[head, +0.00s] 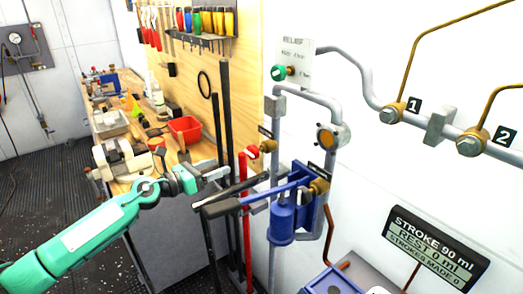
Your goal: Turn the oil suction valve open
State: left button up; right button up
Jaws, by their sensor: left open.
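A brass valve (268,146) with a red handle (251,152) sits on the grey pipe, a small dark label above it. A second brass valve (319,187) sits lower right beside the blue pump (283,217), also under a dark label. Both labels are too small to read, so I cannot tell which is the oil suction valve. My left gripper (222,178) is open and appears empty, left of both valves, near dark bars and a blue lever (270,193). Its fingertips are hard to separate from these bars. My right gripper is not in view.
A green knob (278,73) sits at the relief sign (299,62). A red bar (244,215) and dark rods (225,110) stand by the workbench. The bench holds a red bin (185,129) and tools. A stroke display (435,248) is at lower right.

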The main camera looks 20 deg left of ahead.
aim_at(249, 153)
pick_arm(q)
jog(key=p+x, duration=0.3)
jog(key=x, duration=0.8)
jog(key=shift+w+d+r+p, duration=0.15)
jog(key=shift+p, duration=0.25)
jog(key=shift+w+d, duration=0.45)
jog(key=shift+w, duration=0.1)
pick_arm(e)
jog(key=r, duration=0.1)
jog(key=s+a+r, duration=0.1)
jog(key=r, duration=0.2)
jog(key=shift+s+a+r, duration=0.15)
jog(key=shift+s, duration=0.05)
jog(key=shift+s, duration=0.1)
pick_arm(q)
jog(key=c, duration=1)
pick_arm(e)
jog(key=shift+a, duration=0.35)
